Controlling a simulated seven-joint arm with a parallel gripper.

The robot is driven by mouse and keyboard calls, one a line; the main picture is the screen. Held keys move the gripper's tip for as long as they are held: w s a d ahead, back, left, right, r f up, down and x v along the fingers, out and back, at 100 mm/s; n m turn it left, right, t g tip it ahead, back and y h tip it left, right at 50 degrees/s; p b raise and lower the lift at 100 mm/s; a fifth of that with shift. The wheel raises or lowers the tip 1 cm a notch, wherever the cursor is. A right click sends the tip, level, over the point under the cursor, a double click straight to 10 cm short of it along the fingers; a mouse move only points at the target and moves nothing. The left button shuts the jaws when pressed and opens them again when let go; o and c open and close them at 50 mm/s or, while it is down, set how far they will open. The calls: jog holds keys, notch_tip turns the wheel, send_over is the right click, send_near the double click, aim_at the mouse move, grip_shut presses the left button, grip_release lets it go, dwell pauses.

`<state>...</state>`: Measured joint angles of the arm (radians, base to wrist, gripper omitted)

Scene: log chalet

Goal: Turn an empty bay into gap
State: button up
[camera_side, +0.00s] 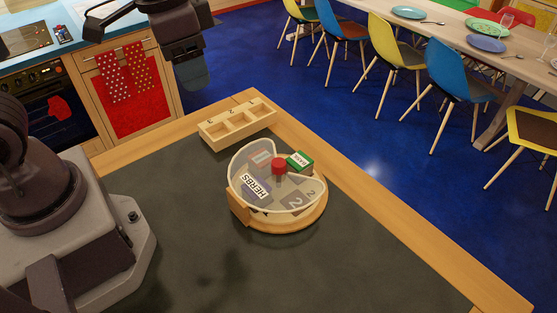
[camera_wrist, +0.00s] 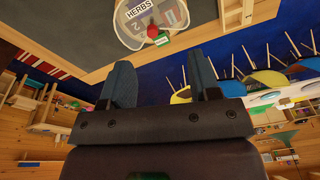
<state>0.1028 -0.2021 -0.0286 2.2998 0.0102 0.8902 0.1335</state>
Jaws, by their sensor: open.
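A round wooden turntable (camera_side: 290,222) stands on the dark table top, under a clear cover with a pale rim and a red knob (camera_side: 279,166) in the middle. A white-labelled HERBS box (camera_side: 257,188) lies under the cover at left. A green box (camera_side: 300,161) sits at the back right, where the cover seems to have its gap. Grey bay floor with a number 2 (camera_side: 296,202) shows at the front, apparently empty. The turntable also shows in the wrist view, with its red knob (camera_wrist: 152,31) and green box (camera_wrist: 162,40). My gripper (camera_wrist: 163,78) is open and empty, in the air away from it; it hangs at upper left in the side view (camera_side: 192,82).
A wooden tray (camera_side: 238,122) with three empty, marked compartments stands behind the turntable near the table's back edge. The table top (camera_side: 200,240) is clear at the front. Chairs and a dining table stand beyond; a kitchen counter is at left.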

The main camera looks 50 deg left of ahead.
aim_at(279, 162)
jog(key=w+d+f+m+g, duration=0.2)
jog(key=w+d+f+m, duration=0.4)
jog(key=w+f+m, duration=0.5)
jog(key=shift+m, duration=0.4)
notch_tip(279, 162, down, 11)
jog(key=shift+w+d+r, duration=0.1)
jog(key=c, duration=0.9)
jog(key=shift+n, duration=0.4)
